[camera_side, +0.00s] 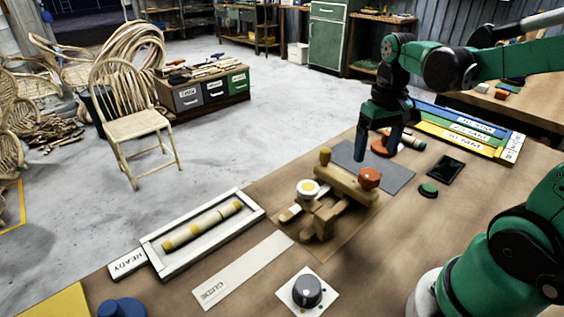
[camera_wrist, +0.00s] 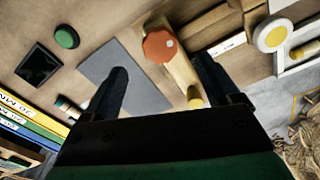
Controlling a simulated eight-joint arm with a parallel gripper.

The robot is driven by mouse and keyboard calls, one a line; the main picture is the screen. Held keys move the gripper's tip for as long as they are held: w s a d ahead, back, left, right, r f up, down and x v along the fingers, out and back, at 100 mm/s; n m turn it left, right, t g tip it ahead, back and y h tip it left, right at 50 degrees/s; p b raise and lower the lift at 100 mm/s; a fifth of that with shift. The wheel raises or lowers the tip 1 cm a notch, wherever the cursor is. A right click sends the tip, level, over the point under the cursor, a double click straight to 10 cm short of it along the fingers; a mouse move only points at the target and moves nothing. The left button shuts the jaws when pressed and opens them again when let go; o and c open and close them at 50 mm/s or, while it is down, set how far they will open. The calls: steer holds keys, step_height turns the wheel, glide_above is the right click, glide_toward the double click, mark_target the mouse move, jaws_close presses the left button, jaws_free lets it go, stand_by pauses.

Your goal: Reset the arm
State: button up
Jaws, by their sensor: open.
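My gripper (camera_side: 378,145) is open and empty, held above the table near the back of the wooden bending jig (camera_side: 325,212). Its two dark fingers (camera_wrist: 160,85) also show in the wrist view, spread apart with nothing between them but the jig's far end beyond. The jig carries an orange-red knob (camera_side: 369,178) and a white-and-yellow round piece (camera_side: 308,188). The knob also shows in the wrist view (camera_wrist: 160,45). A rattan piece (camera_side: 202,226) with yellow bands lies in the white tray (camera_side: 160,262) marked READY.
A grey mat (camera_side: 390,178) lies under the gripper. A green button (camera_side: 429,190), a black flat device (camera_side: 446,169) and coloured labelled strips (camera_side: 465,130) lie to the right. A dial (camera_side: 307,291) and a GUIDE strip (camera_side: 240,271) are in front. A rattan chair (camera_side: 135,125) stands beyond.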

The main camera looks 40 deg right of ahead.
steer(key=w+a+r+n+t, duration=0.1)
steer(key=w+a+n+t, duration=0.1)
steer(key=a+n+t, duration=0.2)
steer(key=a+t, duration=0.3)
steer(key=a, duration=0.4)
steer(key=shift+r, duration=0.2)
